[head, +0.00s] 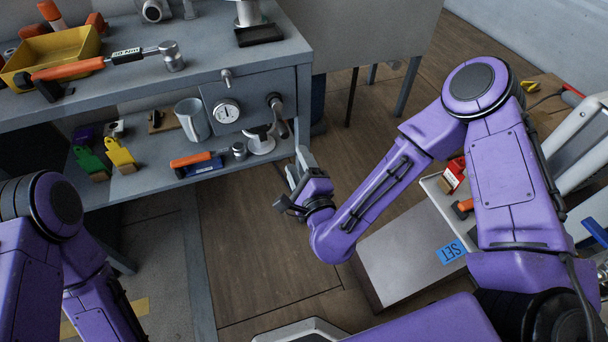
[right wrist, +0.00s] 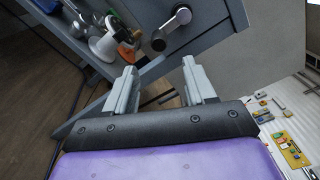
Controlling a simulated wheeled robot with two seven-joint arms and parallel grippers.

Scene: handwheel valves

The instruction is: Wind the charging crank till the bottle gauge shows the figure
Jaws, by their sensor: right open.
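The bottle gauge (head: 227,112) is a round white dial on the grey panel below the bench top; its figures are too small to read. The charging crank (head: 277,108) sticks out of the same panel to the right of the gauge, with a dark hub and a handle hanging down. In the right wrist view the crank (right wrist: 172,27) is ahead of the fingers, above and between them. My right gripper (head: 297,170) is open and empty, below and slightly right of the crank, apart from it; its two fingers show in the wrist view (right wrist: 161,88). My left gripper is out of view.
A yellow bin (head: 55,55) and long orange-handled wrench (head: 100,63) lie on the bench top.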

